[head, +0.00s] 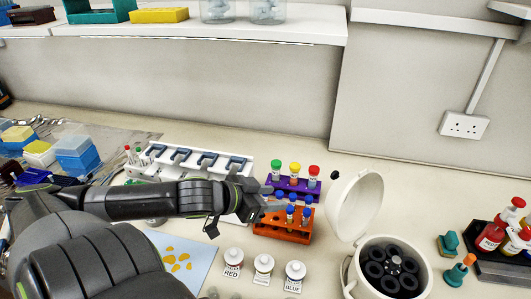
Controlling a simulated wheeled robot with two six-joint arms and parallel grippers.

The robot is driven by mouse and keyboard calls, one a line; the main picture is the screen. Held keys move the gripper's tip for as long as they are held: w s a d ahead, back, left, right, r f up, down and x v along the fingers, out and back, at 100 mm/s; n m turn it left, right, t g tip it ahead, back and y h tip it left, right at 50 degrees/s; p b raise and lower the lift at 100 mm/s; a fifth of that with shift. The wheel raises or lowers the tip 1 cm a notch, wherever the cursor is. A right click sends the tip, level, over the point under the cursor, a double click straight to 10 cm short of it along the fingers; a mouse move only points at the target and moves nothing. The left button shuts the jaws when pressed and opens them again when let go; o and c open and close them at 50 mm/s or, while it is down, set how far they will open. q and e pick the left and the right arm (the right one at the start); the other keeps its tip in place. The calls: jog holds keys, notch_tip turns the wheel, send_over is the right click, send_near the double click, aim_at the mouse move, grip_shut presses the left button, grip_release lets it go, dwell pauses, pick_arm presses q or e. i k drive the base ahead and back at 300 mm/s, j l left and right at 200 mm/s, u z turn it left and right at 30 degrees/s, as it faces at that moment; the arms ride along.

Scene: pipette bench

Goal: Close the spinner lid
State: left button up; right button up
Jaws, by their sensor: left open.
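The spinner (424,274) is a round white machine at the lower right with a dark rotor (392,266) of several wells showing inside. Its white lid (358,205) stands open, tilted up at the back left of the bowl, with a small dark knob at its upper left. My left gripper (275,196) reaches in from the left and is open. It is left of the lid, apart from it, over the tube racks. Its fingers are small and partly lost against the racks. My right gripper is not in view.
A purple rack (296,186) and an orange rack (283,230) hold capped tubes beside my left gripper. Labelled white bottles (263,268) stand in front. A white pipette stand (190,160) is behind my arm. A dark tray of bottles (503,270) is at far right. A shelf (200,30) hangs above.

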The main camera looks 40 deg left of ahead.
aim_at(353, 202)
jog(key=k+l, duration=0.35)
jog(key=l, duration=0.15)
jog(key=k+l, duration=0.75)
jog(key=l, duration=0.25)
